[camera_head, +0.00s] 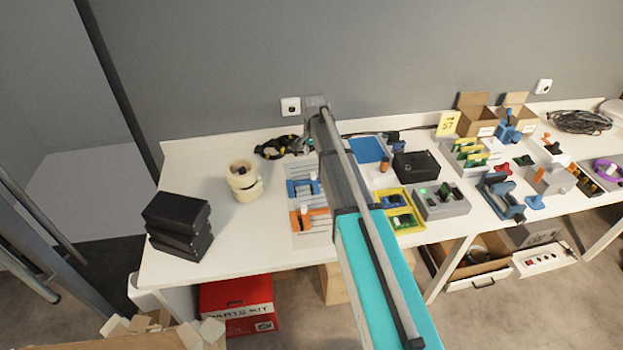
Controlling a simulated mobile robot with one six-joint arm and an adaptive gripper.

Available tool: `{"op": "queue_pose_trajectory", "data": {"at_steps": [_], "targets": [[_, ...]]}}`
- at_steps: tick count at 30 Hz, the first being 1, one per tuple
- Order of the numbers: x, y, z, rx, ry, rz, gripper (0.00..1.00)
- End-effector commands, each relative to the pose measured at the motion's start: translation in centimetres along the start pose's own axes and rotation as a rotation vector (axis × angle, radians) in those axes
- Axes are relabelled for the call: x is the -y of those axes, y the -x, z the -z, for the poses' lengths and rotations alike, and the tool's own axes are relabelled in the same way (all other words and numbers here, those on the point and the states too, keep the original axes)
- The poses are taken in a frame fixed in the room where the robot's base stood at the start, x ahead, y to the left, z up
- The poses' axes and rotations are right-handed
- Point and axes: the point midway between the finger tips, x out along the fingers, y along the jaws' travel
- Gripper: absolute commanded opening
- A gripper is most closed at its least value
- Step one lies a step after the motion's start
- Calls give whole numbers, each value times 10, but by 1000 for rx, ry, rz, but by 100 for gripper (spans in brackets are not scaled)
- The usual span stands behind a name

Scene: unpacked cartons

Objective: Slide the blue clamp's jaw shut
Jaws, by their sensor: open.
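The blue clamp (303,187) lies on a pale slotted board (325,234) at the middle left of the white bench. Its blue body shows left of my arm, with a pale upright piece at its right side. An orange clamp (308,218) sits just in front of it on the same board. My arm reaches over the bench and covers the board's right side. My gripper (304,146) is small and partly hidden at the arm's far end, behind the blue clamp and apart from it. It is open. The width of the clamp's jaw gap is too small to tell.
Tape rolls (244,181) and stacked black boxes (178,226) stand to the left. A black-and-yellow item (277,147) lies near my gripper. A black bin (416,166), yellow tray (401,223) and blue-grey vise (500,196) stand to the right. The bench between tape and board is clear.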

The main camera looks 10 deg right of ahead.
Motion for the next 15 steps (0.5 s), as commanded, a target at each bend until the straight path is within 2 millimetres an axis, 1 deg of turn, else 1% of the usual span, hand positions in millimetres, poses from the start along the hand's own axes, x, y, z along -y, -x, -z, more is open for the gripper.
{"op": "queue_pose_trajectory", "data": {"at_steps": [1,15], "targets": [[0,-8,0,0,0,0,65],[0,-43,0,0,1,0,65]]}}
